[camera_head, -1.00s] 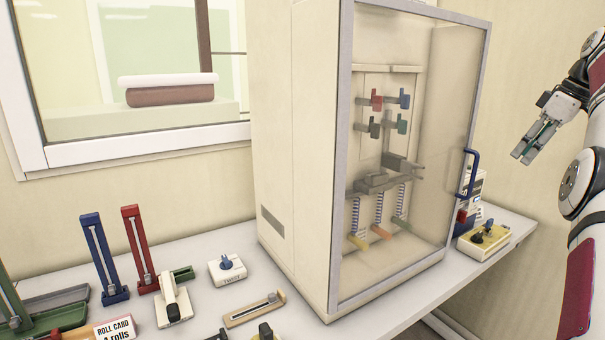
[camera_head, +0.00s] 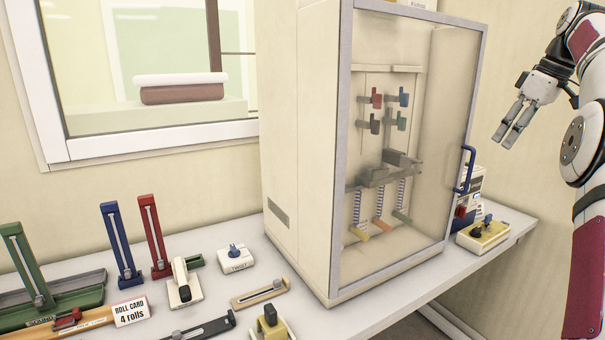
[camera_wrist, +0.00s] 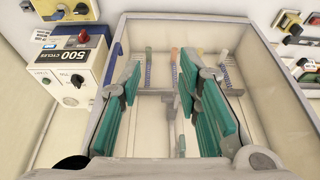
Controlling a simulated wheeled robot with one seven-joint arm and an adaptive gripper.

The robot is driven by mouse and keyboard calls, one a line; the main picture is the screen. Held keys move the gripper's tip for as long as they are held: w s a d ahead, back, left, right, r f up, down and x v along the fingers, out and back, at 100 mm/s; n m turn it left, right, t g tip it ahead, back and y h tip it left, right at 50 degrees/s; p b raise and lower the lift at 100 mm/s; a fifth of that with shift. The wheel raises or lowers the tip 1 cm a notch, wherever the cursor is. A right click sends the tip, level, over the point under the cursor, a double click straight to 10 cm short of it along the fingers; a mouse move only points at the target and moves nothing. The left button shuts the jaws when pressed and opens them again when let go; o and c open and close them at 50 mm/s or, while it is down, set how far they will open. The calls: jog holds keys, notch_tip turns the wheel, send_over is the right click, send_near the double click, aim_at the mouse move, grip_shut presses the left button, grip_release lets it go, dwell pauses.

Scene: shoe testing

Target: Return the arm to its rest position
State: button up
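My arm (camera_head: 585,170) is raised at the right of the head view, folded with the upper link upright. My gripper (camera_head: 507,134) hangs in the air to the right of the glass-fronted cabinet (camera_head: 300,160), apart from it, with its fingers pointing down and left. In the wrist view its teal-padded fingers (camera_wrist: 165,100) stand apart with nothing between them, so it is open and empty. The cabinet shows behind and beyond the fingers there. The cabinet's glass door with the blue handle (camera_head: 467,170) looks closed.
A yellow-topped control box (camera_head: 483,236) and the 500-cycles counter box (camera_wrist: 75,68) stand beside the cabinet. Several coloured gauges and tools, with the roll card (camera_head: 131,311), lie on the table (camera_head: 215,290) at the left. Air around my gripper is free.

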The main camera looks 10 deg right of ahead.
jog(key=s+a+r+m+h, duration=0.1)
jog(key=s+a+r, duration=0.15)
jog(key=a, duration=1.05)
jog(key=s+a+r+m, duration=0.1)
jog(key=s+a+r, duration=0.15)
jog(key=a, duration=0.95)
jog(key=s+a+f, duration=0.4)
jog(key=s+f, duration=0.2)
jog(key=s, duration=0.1)
jog(key=s+a+f+m+t, duration=0.1)
jog(key=s+a+f, duration=0.4)
jog(key=s, duration=0.3)
jog(key=s+a+f+m, duration=0.1)
jog(key=s+a+f, duration=0.4)
jog(key=s+f, duration=0.2)
jog(key=shift+s+a+f+h, duration=0.15)
jog(key=shift+s+a+h, duration=0.15)
jog(key=shift+s, duration=0.4)
